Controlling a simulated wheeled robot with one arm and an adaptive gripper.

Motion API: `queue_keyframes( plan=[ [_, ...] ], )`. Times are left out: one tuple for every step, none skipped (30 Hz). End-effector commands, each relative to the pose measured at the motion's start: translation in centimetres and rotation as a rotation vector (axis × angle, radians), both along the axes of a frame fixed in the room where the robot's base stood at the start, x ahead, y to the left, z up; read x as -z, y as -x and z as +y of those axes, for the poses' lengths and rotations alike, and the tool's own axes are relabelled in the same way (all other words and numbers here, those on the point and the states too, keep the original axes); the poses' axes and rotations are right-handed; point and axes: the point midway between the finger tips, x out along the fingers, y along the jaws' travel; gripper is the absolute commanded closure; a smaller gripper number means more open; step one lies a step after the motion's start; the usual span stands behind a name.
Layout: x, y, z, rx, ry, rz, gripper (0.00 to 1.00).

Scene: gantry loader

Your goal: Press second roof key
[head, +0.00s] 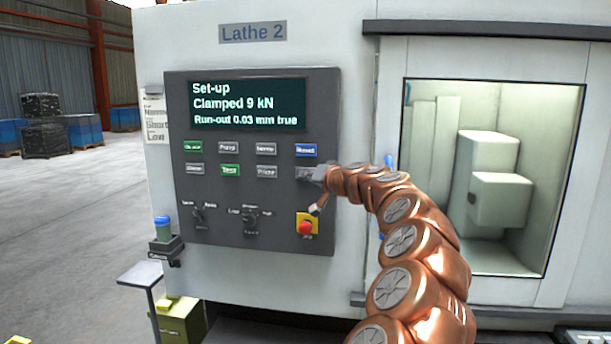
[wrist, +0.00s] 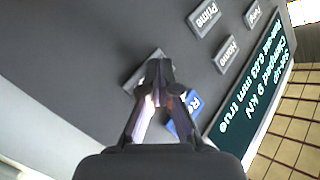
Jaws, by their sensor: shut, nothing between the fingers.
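The dark control panel (head: 258,225) of the machine marked Lathe 2 carries two rows of keys. My gripper (head: 308,174) is at the right end of the lower row, over a grey key. In the wrist view my gripper (wrist: 158,68) is shut and empty, with its tips in front of that grey key (wrist: 134,84). The fingers hide most of this key, and its legend cannot be read. I cannot tell whether the tips touch it. A blue key (head: 306,150) sits directly above in the head view; it also shows beside the fingers in the wrist view (wrist: 190,125).
The screen (head: 248,105) reads Set-up, Clamped 9 kN, Run-out 0.03 mm true. The Prime key (head: 266,171) is left of my gripper. A red stop button (head: 306,227) is below it. A lit window (head: 430,200) is at right. Open floor lies at left.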

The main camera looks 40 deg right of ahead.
Motion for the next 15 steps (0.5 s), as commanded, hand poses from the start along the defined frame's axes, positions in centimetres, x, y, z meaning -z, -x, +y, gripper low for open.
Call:
queue_keyframes(
  plan=[
    [-0.01, 0.0, 0.01, 0.0, 0.0, 0.0, 1.0],
    [0.0, 0.0, 0.01, 0.0, 0.0, 0.0, 1.0],
    [-0.01, 0.0, 0.01, 0.0, 0.0, 0.0, 1.0],
    [0.0, 0.0, 0.01, 0.0, 0.0, 0.0, 1.0],
    [0.01, 0.0, 0.02, 0.0, 0.0, 0.0, 1.0],
    [0.02, 0.01, 0.03, 0.0, 0.0, 0.0, 1.0],
    [0.02, 0.02, 0.04, 0.0, 0.0, 0.0, 1.0],
    [0.02, 0.04, 0.07, 0.0, 0.0, 0.0, 1.0],
    [0.04, 0.09, 0.12, 0.0, 0.0, 0.0, 1.0],
    [0.06, 0.14, 0.18, 0.0, 0.0, 0.0, 1.0],
    [0.08, 0.2, 0.26, -0.001, 0.0, -0.001, 1.0],
    [0.1, 0.29, 0.39, -0.001, 0.0, -0.001, 1.0],
    [0.11, 0.37, 0.51, -0.001, 0.0, -0.001, 1.0],
    [0.11, 0.45, 0.63, -0.001, -0.001, -0.001, 1.0],
    [0.11, 0.57, 0.81, -0.001, -0.001, -0.001, 1.0]
  ],
)
